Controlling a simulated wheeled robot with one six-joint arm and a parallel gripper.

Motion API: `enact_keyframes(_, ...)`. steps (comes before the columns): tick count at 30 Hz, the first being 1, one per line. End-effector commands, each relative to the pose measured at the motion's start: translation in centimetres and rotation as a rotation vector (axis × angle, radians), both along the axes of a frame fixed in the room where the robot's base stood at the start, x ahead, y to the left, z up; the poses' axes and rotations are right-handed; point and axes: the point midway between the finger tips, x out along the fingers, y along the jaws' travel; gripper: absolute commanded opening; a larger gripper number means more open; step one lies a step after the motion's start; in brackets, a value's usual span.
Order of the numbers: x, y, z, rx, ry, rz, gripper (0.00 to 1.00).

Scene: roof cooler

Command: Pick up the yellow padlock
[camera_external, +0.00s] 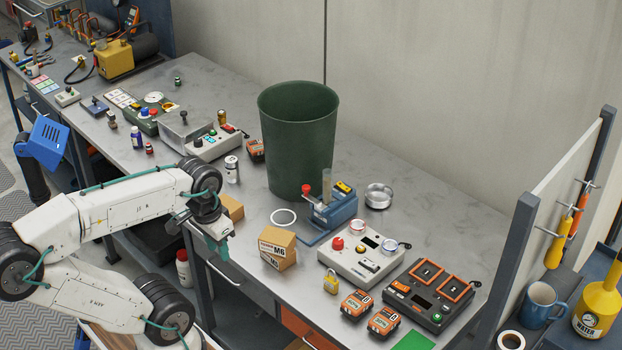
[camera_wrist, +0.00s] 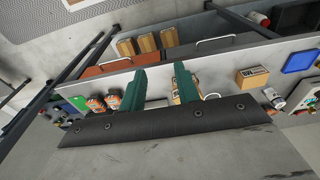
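The yellow padlock (camera_external: 331,283) stands on the grey workbench (camera_external: 440,235) near its front edge, between the M6 cardboard box and the orange battery packs. My gripper (camera_external: 218,250) is over the front edge of the bench, left of the M6 box and well apart from the padlock. In the wrist view its two green fingers (camera_wrist: 160,72) are spread with a gap between them and nothing held. I cannot make out the padlock in the wrist view; the dark bar of my gripper hides part of the bench.
The M6 cardboard box (camera_external: 277,248) stands between my gripper and the padlock. Right of the padlock are two orange battery packs (camera_external: 357,304); behind it is a white control box (camera_external: 360,256). A tall green bin (camera_external: 298,140) stands farther back. A drawer handle (camera_external: 225,273) juts from the bench front.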

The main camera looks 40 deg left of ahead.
Motion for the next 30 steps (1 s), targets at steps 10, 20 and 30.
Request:
enact_keyframes(10, 3.2, -1.8, -4.5, -0.163, 0.272, 0.135, 0.32)
enact_keyframes(20, 10.3, -8.3, -8.6, -0.599, 0.579, 0.582, 0.32)
enact_keyframes(30, 21.9, -12.0, -10.0, -1.06, 0.794, 1.169, 0.32)
